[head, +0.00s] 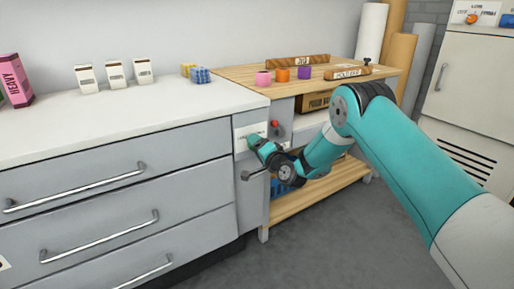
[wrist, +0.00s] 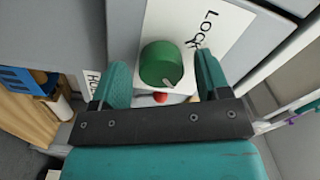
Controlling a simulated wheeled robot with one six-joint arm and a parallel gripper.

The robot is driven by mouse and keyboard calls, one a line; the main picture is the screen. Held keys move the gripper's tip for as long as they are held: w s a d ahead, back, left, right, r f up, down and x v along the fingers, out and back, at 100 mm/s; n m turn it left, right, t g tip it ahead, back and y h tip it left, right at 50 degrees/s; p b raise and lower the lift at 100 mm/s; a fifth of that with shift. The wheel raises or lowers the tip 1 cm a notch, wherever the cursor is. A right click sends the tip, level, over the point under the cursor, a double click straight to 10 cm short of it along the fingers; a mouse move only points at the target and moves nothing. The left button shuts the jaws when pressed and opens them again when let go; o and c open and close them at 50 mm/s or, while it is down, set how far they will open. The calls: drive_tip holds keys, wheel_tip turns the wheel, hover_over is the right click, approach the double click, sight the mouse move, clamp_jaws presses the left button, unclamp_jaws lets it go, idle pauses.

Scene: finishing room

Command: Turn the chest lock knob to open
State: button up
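The lock knob (wrist: 160,62) is round and green with a pale pointer mark, on a white plate (wrist: 228,22) lettered "LOCK" in the wrist view. My gripper (wrist: 162,60) is open, one finger on each side of the knob. A gap shows on both sides, so the fingers do not appear to touch it. In the head view my gripper (head: 252,141) reaches the white plate (head: 243,131) on the grey cabinet front, and hides the knob there.
A red knob (head: 275,124) sits just right of the plate. Grey drawers with bar handles (head: 100,237) stand left. A wooden workbench (head: 240,76) with colored cups is behind, with a blue crate (head: 280,188) on its lower shelf. Grey floor (head: 340,230) is clear.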

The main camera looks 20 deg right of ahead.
drive_tip(key=b+v, duration=1.4)
drive_tip(key=v, duration=0.3)
drive_tip(key=shift+s, duration=0.2)
idle(0.4)
